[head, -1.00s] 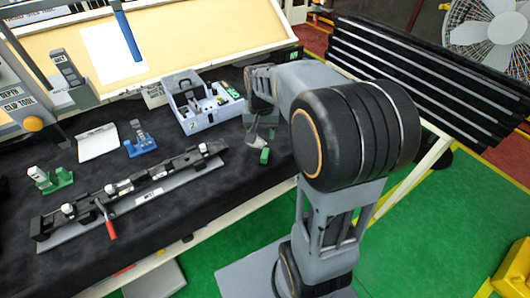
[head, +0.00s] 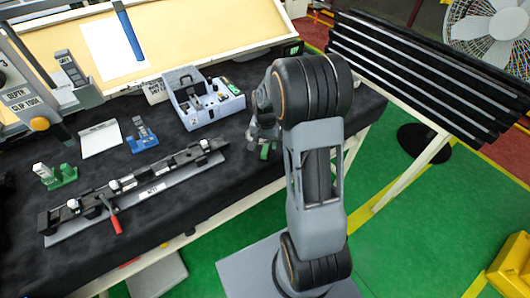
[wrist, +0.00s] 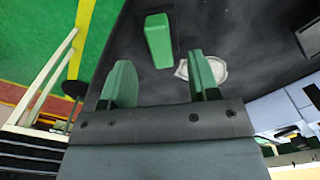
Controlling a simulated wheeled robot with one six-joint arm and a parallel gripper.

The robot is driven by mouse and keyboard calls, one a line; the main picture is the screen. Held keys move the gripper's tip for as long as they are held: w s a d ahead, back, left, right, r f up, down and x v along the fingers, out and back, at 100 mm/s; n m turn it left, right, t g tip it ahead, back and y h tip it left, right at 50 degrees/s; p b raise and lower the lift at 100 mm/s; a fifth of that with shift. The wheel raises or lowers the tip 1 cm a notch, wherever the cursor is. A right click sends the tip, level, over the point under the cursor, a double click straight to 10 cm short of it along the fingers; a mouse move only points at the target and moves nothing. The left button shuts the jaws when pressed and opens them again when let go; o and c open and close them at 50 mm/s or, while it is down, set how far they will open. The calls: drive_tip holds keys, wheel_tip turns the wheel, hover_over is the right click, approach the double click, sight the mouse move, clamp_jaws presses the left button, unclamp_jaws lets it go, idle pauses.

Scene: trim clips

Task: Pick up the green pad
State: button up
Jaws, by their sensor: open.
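The green pad (wrist: 158,40) is a small oblong block lying on the dark table cloth. In the wrist view it is just beyond my fingertips, a little toward the left between them. In the head view the pad (head: 265,151) shows small near the table's front edge, close below my gripper (head: 262,132), which is partly hidden by my arm. In the wrist view my gripper (wrist: 161,80) is open and empty, with a green-faced finger on each side. A gap shows between the fingertips and the pad.
A pale round-edged piece (wrist: 203,70) lies right beside the pad, partly behind the right finger. A grey compartment box (head: 210,105) stands to the left of my gripper. A long clip rail (head: 140,192) lies farther left. The table's edge is close to the pad.

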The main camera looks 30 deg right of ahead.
sight(265, 149)
drive_tip(key=shift+f+p, duration=0.5)
drive_tip(key=shift+f, duration=1.8)
clamp_jaws()
drive_tip(key=shift+r, duration=0.1)
